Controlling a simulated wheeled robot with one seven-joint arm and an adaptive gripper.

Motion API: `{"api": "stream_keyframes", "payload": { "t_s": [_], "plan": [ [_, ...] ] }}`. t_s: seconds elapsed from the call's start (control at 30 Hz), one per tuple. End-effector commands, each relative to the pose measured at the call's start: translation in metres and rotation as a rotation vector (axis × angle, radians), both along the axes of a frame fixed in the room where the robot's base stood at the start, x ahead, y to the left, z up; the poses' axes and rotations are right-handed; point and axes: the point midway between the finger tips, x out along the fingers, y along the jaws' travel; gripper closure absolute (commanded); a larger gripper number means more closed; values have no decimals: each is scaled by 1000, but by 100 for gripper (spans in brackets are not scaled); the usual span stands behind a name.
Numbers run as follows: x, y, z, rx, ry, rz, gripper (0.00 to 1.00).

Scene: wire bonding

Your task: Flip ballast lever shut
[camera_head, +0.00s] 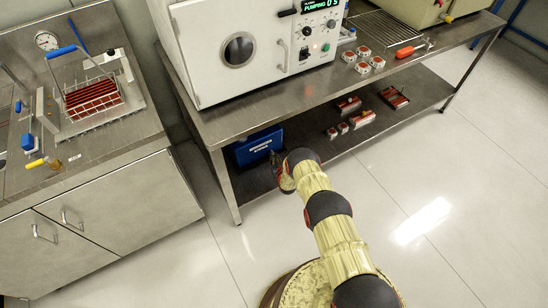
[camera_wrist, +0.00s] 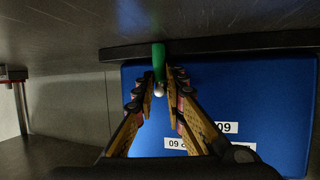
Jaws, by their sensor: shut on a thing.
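A green lever handle (camera_wrist: 158,62) shows in the wrist view, in front of a blue box (camera_wrist: 260,95) with white labels. It looks to be the ballast lever. It points up in the picture, with a small round metal part at its lower end. My gripper (camera_wrist: 159,85) has its two fingers closed in on either side of the lever's lower part and is shut on it. In the head view the same blue box (camera_head: 258,147) stands on the low shelf under the bench. My arm's end is beside it, and the lever and fingertips cannot be made out there.
The metal bench top (camera_head: 225,122) lies above the box and carries a white vacuum oven (camera_head: 262,50). A bench leg (camera_head: 226,188) stands left of the box. Several small parts lie along the low shelf (camera_head: 325,152). The floor in front is clear.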

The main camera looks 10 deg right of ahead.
Motion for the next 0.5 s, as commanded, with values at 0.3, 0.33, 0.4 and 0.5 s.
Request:
{"api": "stream_keyframes", "payload": {
  "t_s": [0.3, 0.33, 0.4, 0.5],
  "plan": [
    [-1, -1, 0, 102, 35, -1, 100],
    [0, -1, 1, 121, 40, -1, 100],
    [-1, 0, 1, 170, 58, -1, 100],
    [-1, 0, 1, 252, 83, -1, 100]
  ]
}}
